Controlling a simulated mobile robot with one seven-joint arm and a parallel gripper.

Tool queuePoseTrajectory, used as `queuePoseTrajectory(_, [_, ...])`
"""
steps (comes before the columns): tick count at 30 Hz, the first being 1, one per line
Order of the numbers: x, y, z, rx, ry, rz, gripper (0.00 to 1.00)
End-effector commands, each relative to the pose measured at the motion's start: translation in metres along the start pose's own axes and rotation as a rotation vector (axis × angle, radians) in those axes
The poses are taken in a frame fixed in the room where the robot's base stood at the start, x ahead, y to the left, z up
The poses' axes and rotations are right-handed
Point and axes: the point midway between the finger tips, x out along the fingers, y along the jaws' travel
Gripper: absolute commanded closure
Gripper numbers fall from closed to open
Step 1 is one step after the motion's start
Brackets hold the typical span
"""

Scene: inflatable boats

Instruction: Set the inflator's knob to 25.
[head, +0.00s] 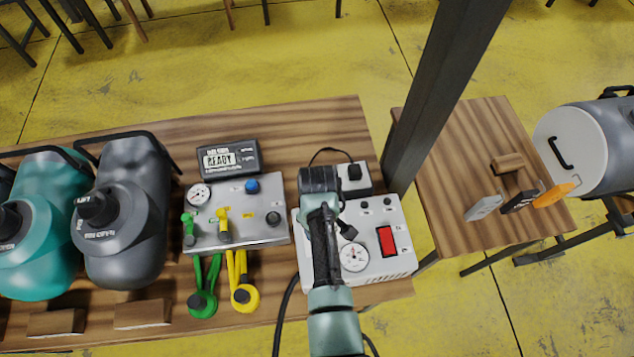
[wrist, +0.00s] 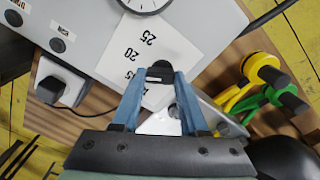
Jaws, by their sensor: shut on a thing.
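The inflator (head: 400,262) is a white box on the wooden table in the head view, with a round gauge (head: 354,257) and a red switch (head: 387,240). My arm covers its left part there. In the wrist view the inflator's panel (wrist: 95,30) shows a dark knob (wrist: 163,68) beside a white scale (wrist: 125,45) with 25 and 20 readable and a lower number partly hidden. My gripper (wrist: 160,76) has its blue fingers shut on the knob, one on each side. The knob has a small pale mark, but I cannot tell which number it points to.
A grey valve block (head: 240,228) with green and yellow levers stands left of the inflator, below a box reading READY (head: 228,157). A grey bag (head: 125,225) and teal bag (head: 45,220) lie farther left. A dark post (head: 440,90) rises behind the inflator.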

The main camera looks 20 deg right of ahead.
Motion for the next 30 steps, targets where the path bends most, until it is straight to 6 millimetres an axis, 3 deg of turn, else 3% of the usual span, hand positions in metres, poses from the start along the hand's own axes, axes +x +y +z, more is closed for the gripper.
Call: queuePoseTrajectory(30, [-0.0009,-0.0010,0.0017,0.920,0.001,0.000,1.00])
